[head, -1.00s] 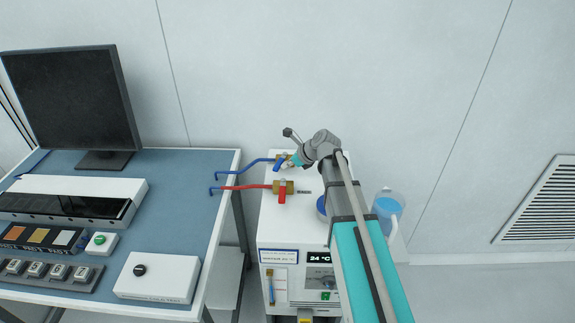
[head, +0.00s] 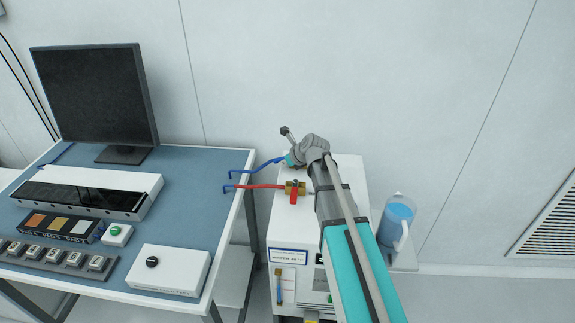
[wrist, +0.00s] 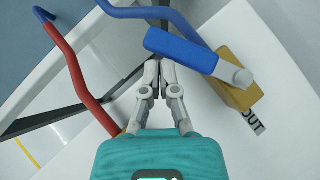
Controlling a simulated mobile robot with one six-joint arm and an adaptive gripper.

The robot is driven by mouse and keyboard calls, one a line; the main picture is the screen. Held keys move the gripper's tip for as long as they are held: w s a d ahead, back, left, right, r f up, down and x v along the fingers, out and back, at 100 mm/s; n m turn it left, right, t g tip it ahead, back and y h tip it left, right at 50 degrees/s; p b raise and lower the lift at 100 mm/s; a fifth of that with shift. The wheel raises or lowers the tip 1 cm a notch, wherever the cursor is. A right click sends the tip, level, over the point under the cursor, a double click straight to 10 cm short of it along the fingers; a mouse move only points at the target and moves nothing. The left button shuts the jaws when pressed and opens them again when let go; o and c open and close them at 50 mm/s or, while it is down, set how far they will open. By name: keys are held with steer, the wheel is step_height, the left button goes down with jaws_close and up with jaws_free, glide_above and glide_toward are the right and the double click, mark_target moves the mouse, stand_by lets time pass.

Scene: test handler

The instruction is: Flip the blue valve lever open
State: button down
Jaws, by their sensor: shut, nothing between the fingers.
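The blue valve lever (wrist: 180,48) shows in the wrist view, reaching left from a grey pivot on a brass valve body (wrist: 238,88). It lies roughly crosswise to that body. My gripper (wrist: 160,68) is shut and empty, its fingertips at the lever's lower-left edge. I cannot tell whether they touch it. In the head view my arm's end hides the blue lever, and only the blue hose (head: 258,167) leading there shows. The red valve lever (head: 294,197) hangs from the second brass valve, nearer the front.
The valves sit on a white chiller unit (head: 345,178). A blue-topped bench (head: 190,170) with a monitor (head: 95,95) stands to the left. A jug of blue liquid (head: 398,217) is at the right. The red hose (wrist: 75,65) runs left of my gripper.

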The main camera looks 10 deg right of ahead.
mark_target(279, 159)
steer(key=shift+w+a, duration=0.3)
steer(key=shift+w, duration=0.45)
steer(key=shift+w+a, duration=0.3)
steer(key=shift+w, duration=0.55)
steer(key=shift+s+a, duration=0.25)
steer(key=shift+s, duration=0.6)
steer(key=s, duration=0.2)
steer(key=s+r+p, duration=0.1)
steer(key=shift+a, duration=0.4)
steer(key=s+a+r+p, duration=0.1)
steer(key=s+r+p, duration=0.5)
steer(key=shift+a, duration=0.25)
